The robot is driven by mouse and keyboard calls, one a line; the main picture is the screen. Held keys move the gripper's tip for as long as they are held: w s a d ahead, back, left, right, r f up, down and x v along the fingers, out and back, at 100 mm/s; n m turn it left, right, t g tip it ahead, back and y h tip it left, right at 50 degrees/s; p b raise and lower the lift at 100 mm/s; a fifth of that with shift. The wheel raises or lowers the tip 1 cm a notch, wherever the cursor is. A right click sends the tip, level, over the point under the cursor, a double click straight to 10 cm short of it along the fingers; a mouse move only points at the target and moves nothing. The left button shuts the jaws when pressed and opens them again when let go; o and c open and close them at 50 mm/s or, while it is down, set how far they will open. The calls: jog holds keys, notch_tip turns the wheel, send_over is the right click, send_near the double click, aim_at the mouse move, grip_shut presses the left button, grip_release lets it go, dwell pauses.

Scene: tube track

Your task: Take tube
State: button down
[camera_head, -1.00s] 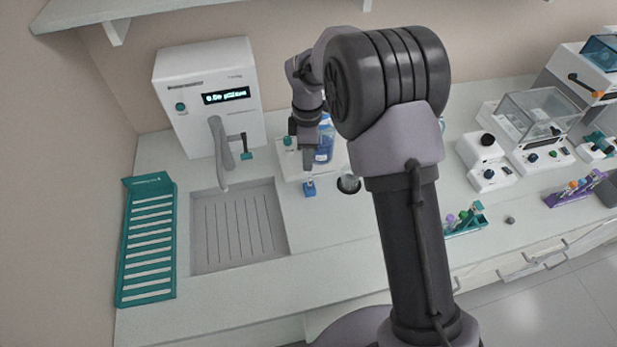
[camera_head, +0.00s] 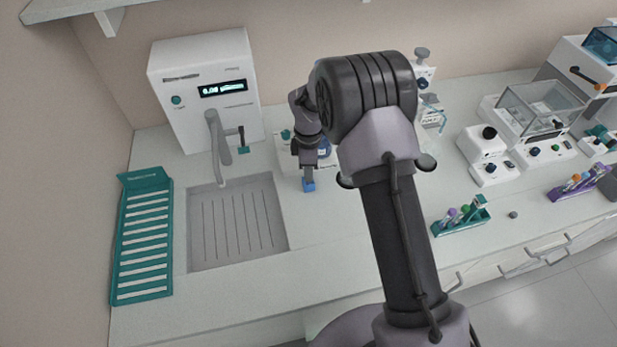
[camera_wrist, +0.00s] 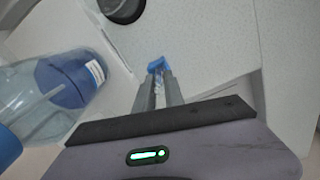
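A small blue piece (camera_head: 309,185) is on the bench just below my gripper (camera_head: 308,170) in the head view. In the wrist view the blue piece (camera_wrist: 156,65) lies at the fingertips of my gripper (camera_wrist: 160,76). Something pale and clear, perhaps a tube, shows in the narrow gap between the two fingers. The fingers stand a little apart. I cannot tell whether they press on it or only straddle it. Other tubes stand in a teal rack (camera_head: 462,222) and a purple rack (camera_head: 580,183), well to the right.
A sink (camera_head: 238,222), a white dispenser (camera_head: 205,90) and a teal slotted rack (camera_head: 143,240) are to the left. A balance (camera_head: 540,115) is at the right.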

notch_tip(320, 180, up, 10)
jog(key=shift+r+p, duration=0.1)
jog(key=shift+p, duration=0.85)
jog(key=shift+s, duration=0.1)
